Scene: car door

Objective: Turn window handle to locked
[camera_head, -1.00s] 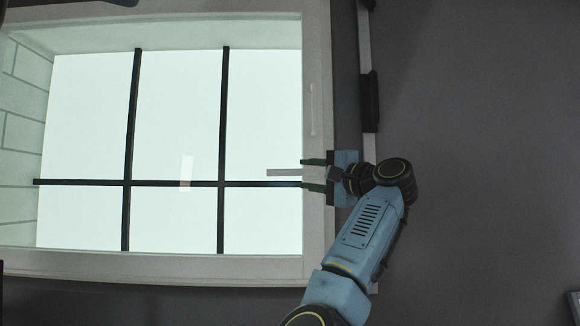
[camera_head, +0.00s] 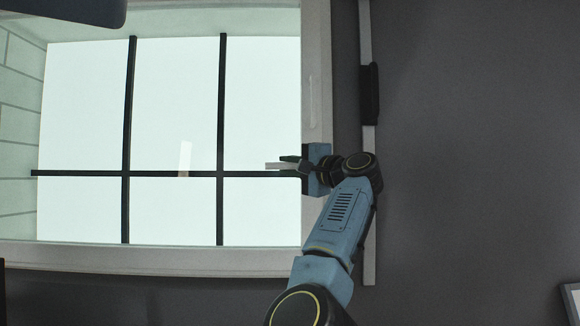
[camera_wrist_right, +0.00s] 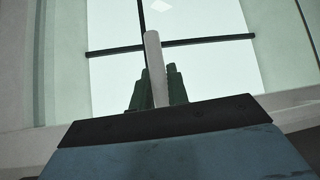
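The window handle (camera_head: 279,166) is a pale grey bar. It points left, roughly level, from the right side of the window frame (camera_head: 317,100), in front of the bright pane. My right gripper (camera_head: 288,165) is at the handle's right part, its fingers close together around it. In the right wrist view the handle (camera_wrist_right: 154,60) rises between the two dark fingers (camera_wrist_right: 158,88), which look pressed against it. The handle's base is hidden behind the gripper. My left gripper is not in view.
Dark bars (camera_head: 125,120) cross the window pane. A pale vertical rail with a black block (camera_head: 369,92) runs on the grey wall right of the frame, near my right forearm. The wall (camera_head: 480,150) farther right is clear.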

